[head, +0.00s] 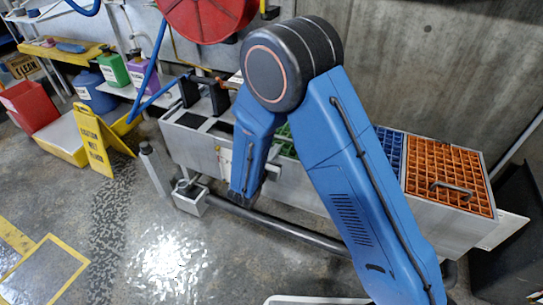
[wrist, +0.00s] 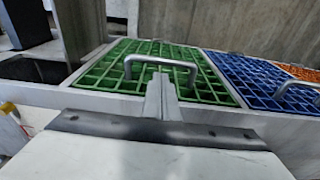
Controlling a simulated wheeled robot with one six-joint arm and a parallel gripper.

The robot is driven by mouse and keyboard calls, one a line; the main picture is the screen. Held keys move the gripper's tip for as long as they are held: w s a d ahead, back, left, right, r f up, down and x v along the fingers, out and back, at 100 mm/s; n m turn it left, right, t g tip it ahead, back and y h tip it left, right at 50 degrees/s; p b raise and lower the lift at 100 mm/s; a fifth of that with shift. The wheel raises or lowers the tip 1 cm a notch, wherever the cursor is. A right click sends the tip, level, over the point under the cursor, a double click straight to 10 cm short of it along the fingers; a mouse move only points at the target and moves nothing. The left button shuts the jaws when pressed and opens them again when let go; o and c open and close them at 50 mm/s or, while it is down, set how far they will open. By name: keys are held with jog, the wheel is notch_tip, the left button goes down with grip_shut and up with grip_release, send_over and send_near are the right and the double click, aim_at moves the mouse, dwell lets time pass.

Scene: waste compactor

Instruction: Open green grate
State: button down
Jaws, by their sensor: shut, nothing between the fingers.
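The green grate (wrist: 195,62) lies flat in the top of a grey metal trough in the wrist view. Its grey bar handle (wrist: 160,59) stands up near the middle of the grate. My gripper (wrist: 160,78) is shut and empty, with its fingertips just in front of the handle and overlapping it in the picture. I cannot tell whether they touch it. In the head view only slivers of the green grate (head: 286,146) show behind my blue arm, and its handle is hidden.
A blue grate (wrist: 255,80) and an orange grate (head: 450,175) lie to the right of the green one. The trough's left section (wrist: 35,70) is open and dark. A concrete wall (head: 420,65) stands close behind. A yellow floor sign (head: 100,140) stands left.

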jog(key=shift+x, duration=1.75)
jog(key=shift+r, duration=0.1)
